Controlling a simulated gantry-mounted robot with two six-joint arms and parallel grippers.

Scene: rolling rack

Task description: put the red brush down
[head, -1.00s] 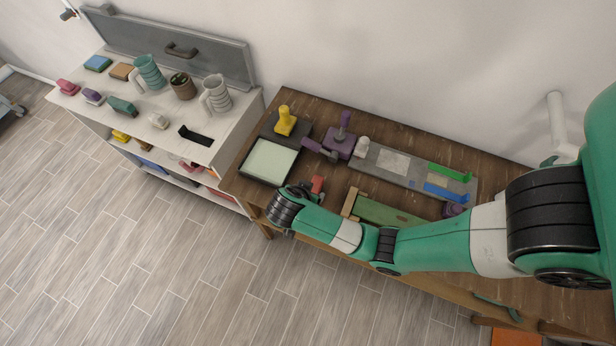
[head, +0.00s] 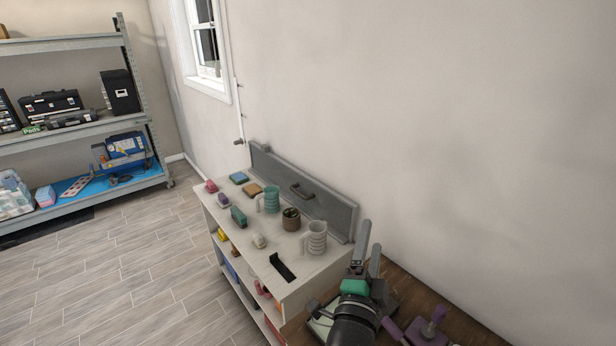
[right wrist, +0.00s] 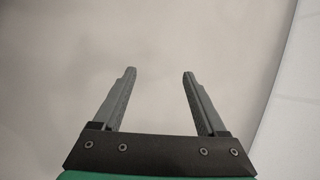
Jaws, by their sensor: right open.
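My right gripper (head: 369,236) points upward at the bottom right of the head view, in front of the wall. Its jaws are apart with nothing between them; the right wrist view shows the same empty fingers (right wrist: 160,74) against a plain pale wall. I cannot pick out the red brush for certain. A small red-pink item (head: 211,186) sits at the far left end of the white shelf's top (head: 306,269). A red item (head: 263,290) shows partly on a lower level. My left gripper is not in view.
The shelf top holds a teal mug (head: 271,200), a brown pot (head: 291,219), a white mug (head: 316,238) and a black holder (head: 283,267). A grey panel (head: 325,205) stands behind. The wooden table (head: 460,325) shows at bottom right, with a purple-handled item (head: 432,328). Open floor lies left.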

